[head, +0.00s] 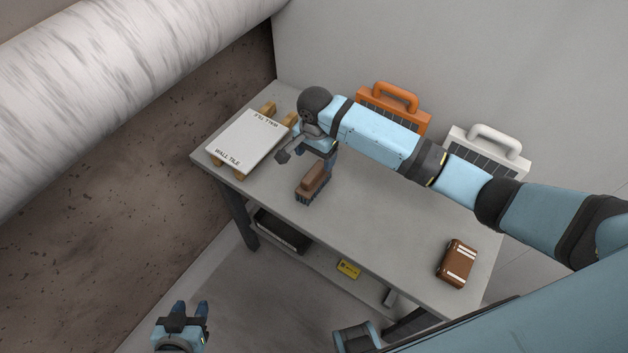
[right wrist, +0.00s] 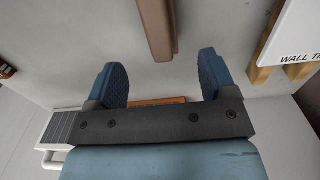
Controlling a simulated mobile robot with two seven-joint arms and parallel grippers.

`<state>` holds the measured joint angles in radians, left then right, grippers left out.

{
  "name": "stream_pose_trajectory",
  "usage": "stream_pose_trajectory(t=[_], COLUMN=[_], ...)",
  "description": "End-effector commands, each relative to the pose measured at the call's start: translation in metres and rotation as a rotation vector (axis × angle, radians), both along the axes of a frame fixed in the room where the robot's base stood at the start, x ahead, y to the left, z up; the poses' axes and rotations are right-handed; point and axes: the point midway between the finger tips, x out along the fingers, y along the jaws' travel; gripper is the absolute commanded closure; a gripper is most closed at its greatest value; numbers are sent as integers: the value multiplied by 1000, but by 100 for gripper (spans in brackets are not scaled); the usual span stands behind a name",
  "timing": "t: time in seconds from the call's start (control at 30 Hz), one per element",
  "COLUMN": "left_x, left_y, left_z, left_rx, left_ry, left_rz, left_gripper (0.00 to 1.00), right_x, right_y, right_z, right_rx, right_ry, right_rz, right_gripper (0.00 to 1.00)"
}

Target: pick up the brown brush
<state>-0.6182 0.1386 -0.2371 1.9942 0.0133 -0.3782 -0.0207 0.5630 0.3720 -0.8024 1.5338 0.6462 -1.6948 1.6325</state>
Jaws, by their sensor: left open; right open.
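The brown brush (head: 312,181) lies on the grey stone-topped table (head: 360,215), with its brown handle block up and dark bristles below. In the right wrist view the brush (right wrist: 157,28) shows at the top edge, partly cut off, beyond the fingertips. My right gripper (head: 318,161) is open and empty, just behind the brush and partly hidden by its own arm. In the right wrist view its two blue fingers (right wrist: 163,78) are wide apart with bare tabletop between them. My left gripper (head: 186,312) is open and empty, low at the front left, away from the table.
A white wall tile (head: 247,137) rests on wooden blocks left of the brush. An orange-handled case (head: 395,97) and a white-handled case (head: 490,145) stand at the back. A brown striped object (head: 456,264) lies at the right. A lower shelf holds a yellow item (head: 348,268).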

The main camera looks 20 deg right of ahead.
Motion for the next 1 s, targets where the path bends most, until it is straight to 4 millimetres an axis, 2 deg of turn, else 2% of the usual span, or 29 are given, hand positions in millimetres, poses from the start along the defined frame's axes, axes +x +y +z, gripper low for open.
stream_pose_trajectory(t=[0.1, 0.37, 0.7, 0.97, 1.0], left_x=[1, 2, 2, 3, 2], left_y=[1, 2, 2, 2, 2], left_z=[1, 2, 7, 7, 7], left_rx=[1, 2, 3, 3, 3], left_ry=[-2, -4, -4, -5, -5], left_rz=[1, 1, 2, 3, 3], left_gripper=[57, 57, 57, 57, 57], right_x=[-1, -1, -6, -6, -6], right_y=[0, 1, 5, 5, 5], right_z=[-21, -42, -86, -90, -90], right_rx=[0, 1, 0, 1, 1], right_ry=[1, -1, -1, -3, -3], right_rz=[1, 2, 2, 3, 3], right_gripper=[22, 22, 22, 22, 27])
